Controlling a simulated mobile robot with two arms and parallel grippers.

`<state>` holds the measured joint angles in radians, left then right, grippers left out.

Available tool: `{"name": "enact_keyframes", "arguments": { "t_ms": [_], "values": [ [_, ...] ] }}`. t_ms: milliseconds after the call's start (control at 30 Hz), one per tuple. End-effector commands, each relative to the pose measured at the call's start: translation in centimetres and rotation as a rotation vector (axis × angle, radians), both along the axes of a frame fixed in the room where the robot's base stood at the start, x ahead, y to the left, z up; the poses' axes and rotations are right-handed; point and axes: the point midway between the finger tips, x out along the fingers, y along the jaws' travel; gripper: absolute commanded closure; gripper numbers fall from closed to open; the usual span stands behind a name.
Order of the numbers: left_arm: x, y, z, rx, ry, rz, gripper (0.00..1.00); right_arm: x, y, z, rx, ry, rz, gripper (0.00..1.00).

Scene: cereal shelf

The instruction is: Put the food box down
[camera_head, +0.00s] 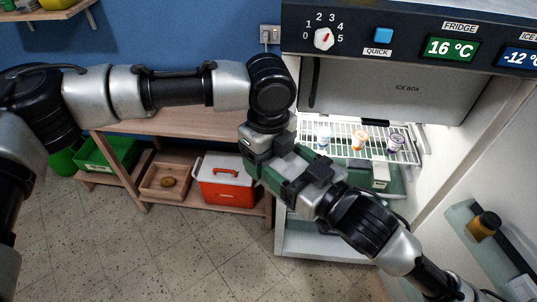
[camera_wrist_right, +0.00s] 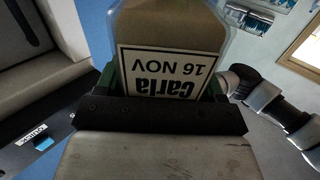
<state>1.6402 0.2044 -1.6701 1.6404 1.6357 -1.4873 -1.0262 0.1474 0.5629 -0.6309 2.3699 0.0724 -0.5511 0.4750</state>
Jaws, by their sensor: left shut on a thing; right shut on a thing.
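The food box (camera_wrist_right: 165,30) is a see-through container with brownish contents and a label reading "Carla 16 NOV", upside down in the right wrist view. In the head view its green part (camera_head: 270,182) shows between my two grippers, largely hidden by them. My left gripper (camera_head: 272,147) is shut on the box from above. My right gripper (camera_head: 310,178) is shut on it from the lower right. The box is held in front of the open fridge (camera_head: 400,90). Whether it touches anything beneath is hidden.
Inside the fridge, a wire shelf (camera_head: 345,153) carries several small cups (camera_head: 360,140). A green-and-grey item (camera_head: 378,180) lies lower. The door (camera_head: 505,250) stands open at right, holding a jar (camera_head: 484,226). A wooden table (camera_head: 170,123) with a red cooler (camera_head: 225,182) below stands left.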

Motion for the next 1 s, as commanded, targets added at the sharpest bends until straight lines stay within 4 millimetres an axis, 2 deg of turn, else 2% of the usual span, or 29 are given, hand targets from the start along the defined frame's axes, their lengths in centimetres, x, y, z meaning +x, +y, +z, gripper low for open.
{"name": "enact_keyframes", "arguments": {
  "t_ms": [33, 67, 200, 233, 467, 567, 667, 767, 867, 1000],
  "values": [
    [0.0, -0.1, 0.1, -0.005, -0.002, -0.002, 0.65, -0.2, 0.2, 0.1, 0.006, 0.000, 0.008, 0.65],
    [0.0, -0.2, 0.2, -0.006, -0.004, -0.002, 0.65, -0.2, 0.2, 0.1, 0.006, 0.000, 0.008, 0.26],
    [0.0, -0.1, 0.2, -0.005, -0.003, -0.002, 0.65, -0.2, 0.2, 0.1, 0.005, 0.000, 0.007, 0.05],
    [0.0, -0.1, 0.1, -0.005, -0.003, -0.002, 0.65, -0.2, 0.2, 0.1, 0.005, 0.000, 0.007, 0.01],
    [0.0, -0.1, 0.1, -0.004, -0.003, -0.001, 0.65, -0.1, 0.1, 0.0, 0.004, 0.002, 0.005, 0.01],
    [0.0, -0.1, 0.1, -0.004, -0.003, -0.001, 0.65, -0.1, 0.1, -0.7, 0.006, 0.024, 0.005, 0.01],
    [0.0, -0.1, 0.1, -0.004, -0.003, -0.001, 0.65, 0.0, -0.1, -3.0, 0.015, 0.099, 0.004, 0.01],
    [0.0, -0.1, 0.1, -0.004, -0.003, -0.001, 0.65, 0.0, -0.4, -7.0, 0.036, 0.229, -0.002, 0.01],
    [0.0, -0.1, 0.1, -0.005, -0.002, -0.001, 0.65, 0.3, -1.3, -12.3, 0.046, 0.368, -0.038, 0.01],
    [0.0, -0.1, 0.1, -0.003, -0.003, -0.001, 0.65, 2.6, -3.9, -19.1, -0.013, 0.442, -0.148, 0.01]
  ]
}}
